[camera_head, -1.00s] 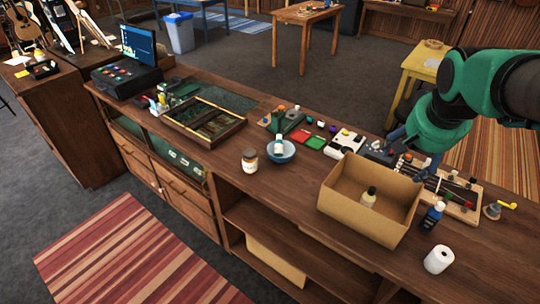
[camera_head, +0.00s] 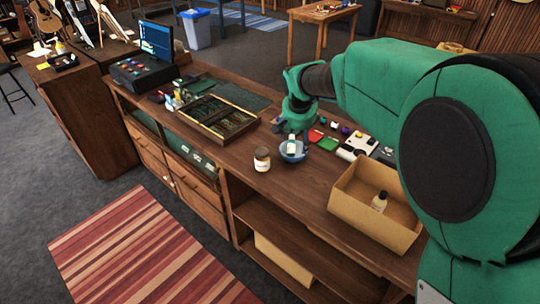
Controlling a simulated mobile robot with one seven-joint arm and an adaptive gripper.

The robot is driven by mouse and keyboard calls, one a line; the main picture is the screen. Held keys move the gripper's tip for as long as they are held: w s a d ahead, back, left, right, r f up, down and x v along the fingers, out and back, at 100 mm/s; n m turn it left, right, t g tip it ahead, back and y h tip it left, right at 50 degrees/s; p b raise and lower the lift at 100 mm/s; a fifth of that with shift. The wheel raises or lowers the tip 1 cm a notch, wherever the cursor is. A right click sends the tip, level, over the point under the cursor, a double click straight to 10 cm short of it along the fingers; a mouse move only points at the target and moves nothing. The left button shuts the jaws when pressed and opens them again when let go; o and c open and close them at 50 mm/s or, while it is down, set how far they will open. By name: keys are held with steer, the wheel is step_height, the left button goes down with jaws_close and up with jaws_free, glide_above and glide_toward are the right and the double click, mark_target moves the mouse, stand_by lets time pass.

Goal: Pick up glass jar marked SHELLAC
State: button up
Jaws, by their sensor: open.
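A small brown jar with a white lid and a pale label (camera_head: 262,159) stands upright on the wooden counter near its front edge. It looks like the shellac jar, but the label is too small to read.
A cardboard box (camera_head: 369,226) with a bottle (camera_head: 379,202) inside stands to the right. A wooden tray (camera_head: 217,137) lies to the left. The counter in front of the bowl is bare. My arm hides the right end.

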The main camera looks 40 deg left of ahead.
steer(key=n, duration=0.1)
glide_toward(261, 155)
steer(key=f, duration=0.2)
steer(key=shift+w+a+r, duration=0.1)
steer(key=shift+w+a, duration=0.15)
steer(key=shift+w, duration=0.25)
steer(key=shift+x, duration=4.25)
steer(key=shift+a, duration=0.1)
steer(key=shift+b+x, duration=0.45)
steer(key=shift+x, duration=2.2)
steer(key=shift+s, duration=0.1)
